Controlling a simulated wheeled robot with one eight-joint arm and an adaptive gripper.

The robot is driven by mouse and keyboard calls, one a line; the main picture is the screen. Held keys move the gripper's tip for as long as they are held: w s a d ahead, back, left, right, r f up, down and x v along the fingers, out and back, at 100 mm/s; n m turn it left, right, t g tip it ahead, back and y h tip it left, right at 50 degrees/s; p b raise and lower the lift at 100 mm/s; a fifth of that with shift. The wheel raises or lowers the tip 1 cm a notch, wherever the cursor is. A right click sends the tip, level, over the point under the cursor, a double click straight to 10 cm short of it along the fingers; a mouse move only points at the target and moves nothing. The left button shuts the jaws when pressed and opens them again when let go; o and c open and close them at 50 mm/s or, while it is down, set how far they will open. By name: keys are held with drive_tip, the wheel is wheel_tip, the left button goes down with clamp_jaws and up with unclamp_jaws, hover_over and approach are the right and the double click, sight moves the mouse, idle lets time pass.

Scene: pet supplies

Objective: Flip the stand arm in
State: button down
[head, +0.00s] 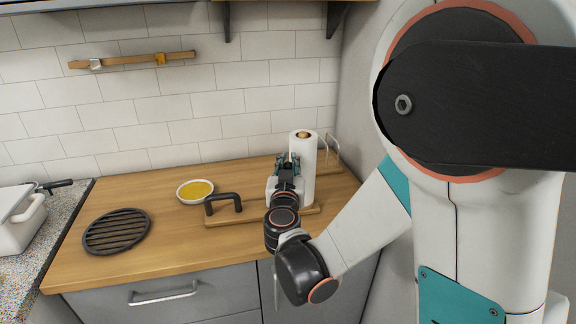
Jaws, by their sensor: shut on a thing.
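A white paper towel roll (303,168) stands upright on a wooden base (222,221) at the right of the counter. My gripper (288,159) is at the left side of the roll, close against it in this view. Its teal fingers are shut on the stand arm, which is mostly hidden behind the fingers and wrist. I cannot tell how far the stand arm is turned. A black handle (223,199) rises from the left part of the wooden base.
A white bowl with yellow contents (195,191) and a round black grate (117,231) lie to the left on the wooden counter (160,260). A thin metal loop (333,146) stands behind the roll near the right wall. A white pot (14,220) is far left.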

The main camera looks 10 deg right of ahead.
drive_tip(key=c, duration=1.4)
unclamp_jaws()
drive_tip(key=shift+v, duration=3.75)
